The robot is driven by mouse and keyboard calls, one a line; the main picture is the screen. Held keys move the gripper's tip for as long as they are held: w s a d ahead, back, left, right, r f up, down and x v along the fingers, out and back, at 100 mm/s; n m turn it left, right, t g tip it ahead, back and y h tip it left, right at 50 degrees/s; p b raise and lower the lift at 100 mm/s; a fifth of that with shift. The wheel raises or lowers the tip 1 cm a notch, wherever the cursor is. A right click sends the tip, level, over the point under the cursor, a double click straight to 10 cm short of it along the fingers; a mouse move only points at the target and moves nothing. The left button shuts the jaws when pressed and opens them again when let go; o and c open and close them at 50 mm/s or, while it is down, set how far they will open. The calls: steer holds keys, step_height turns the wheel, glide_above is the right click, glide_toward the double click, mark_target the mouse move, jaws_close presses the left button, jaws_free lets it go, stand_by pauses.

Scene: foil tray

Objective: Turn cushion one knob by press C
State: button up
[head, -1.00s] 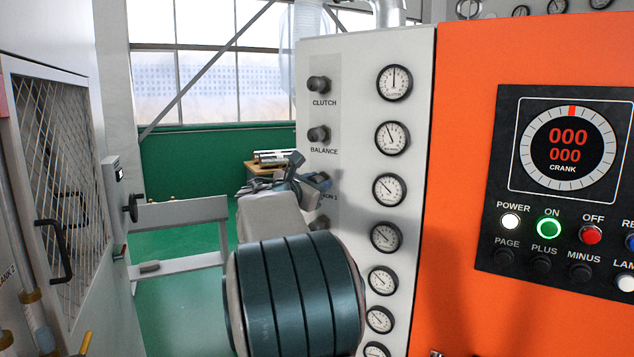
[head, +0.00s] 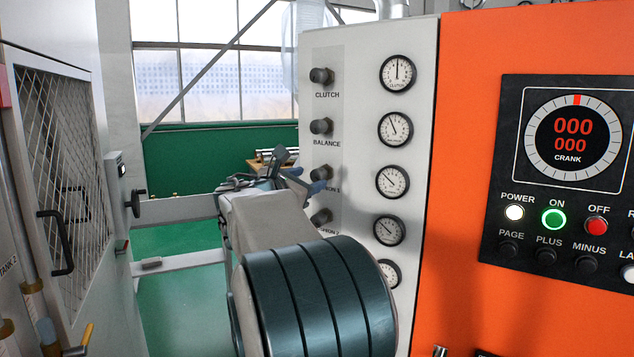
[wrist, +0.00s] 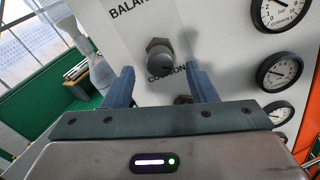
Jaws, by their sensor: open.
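The cushion one knob (head: 322,172) is a dark round knob on the pale panel of the press, above its partly covered label. It also shows in the wrist view (wrist: 160,54), between the BALANCE and CUSHION 1 labels. My gripper (head: 306,179) is open and empty, at the panel's left edge in the head view. In the wrist view its blue fingers (wrist: 162,72) stand to either side and a little below the knob, apart from it. The cushion gauge (head: 392,182) beside the knob has its needle pointing up and left.
The clutch knob (head: 321,76) and balance knob (head: 320,126) are above; the second cushion knob (head: 321,216) is below, near my arm. An orange cabinet (head: 460,180) with a control display (head: 570,140) stands right. A mesh-doored cabinet (head: 55,170) stands left.

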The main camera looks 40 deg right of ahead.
steer(key=b+v, duration=0.1)
steer(key=v, duration=0.7)
steer(key=shift+s+a, duration=0.1)
stand_by(2.2)
